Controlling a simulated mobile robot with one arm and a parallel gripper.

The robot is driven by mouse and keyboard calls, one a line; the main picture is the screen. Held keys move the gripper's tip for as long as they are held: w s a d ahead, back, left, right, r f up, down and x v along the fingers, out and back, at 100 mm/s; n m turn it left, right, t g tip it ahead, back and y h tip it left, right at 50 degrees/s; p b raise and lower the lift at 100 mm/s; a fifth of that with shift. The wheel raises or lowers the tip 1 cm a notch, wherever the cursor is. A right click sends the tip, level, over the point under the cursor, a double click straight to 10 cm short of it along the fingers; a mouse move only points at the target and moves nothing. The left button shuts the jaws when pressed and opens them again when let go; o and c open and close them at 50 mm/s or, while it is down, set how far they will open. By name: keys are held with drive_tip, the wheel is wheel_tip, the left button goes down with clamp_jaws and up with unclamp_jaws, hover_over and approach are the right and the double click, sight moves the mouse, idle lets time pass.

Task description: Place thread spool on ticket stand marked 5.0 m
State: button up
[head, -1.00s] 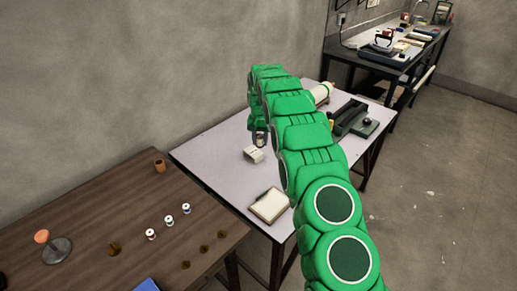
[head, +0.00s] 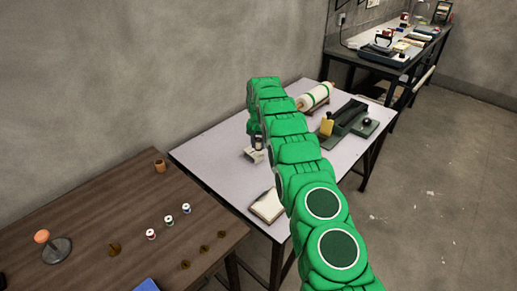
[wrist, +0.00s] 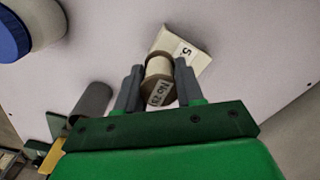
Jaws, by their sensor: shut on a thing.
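In the wrist view, the spool sits between the two grey fingers. The white ticket stand (wrist: 187,47), showing a "5", lies just behind the spool and is partly covered by it. In the head view, the stand (head: 250,155) is on the white table, close under my gripper (head: 257,143). I cannot tell whether the spool touches the stand.
The white table (head: 205,160) also holds a notepad (head: 267,206), a banded white roll (head: 315,96) and a dark green device (head: 346,117). The brown table (head: 90,215) holds several small spools (head: 169,220) and a wooden cup (head: 160,165).

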sight(259, 148)
drive_tip(key=shift+w+f, duration=0.2)
drive_tip(key=shift+f, duration=1.45)
drive_tip(key=shift+f, duration=0.1)
drive_tip(key=o, duration=1)
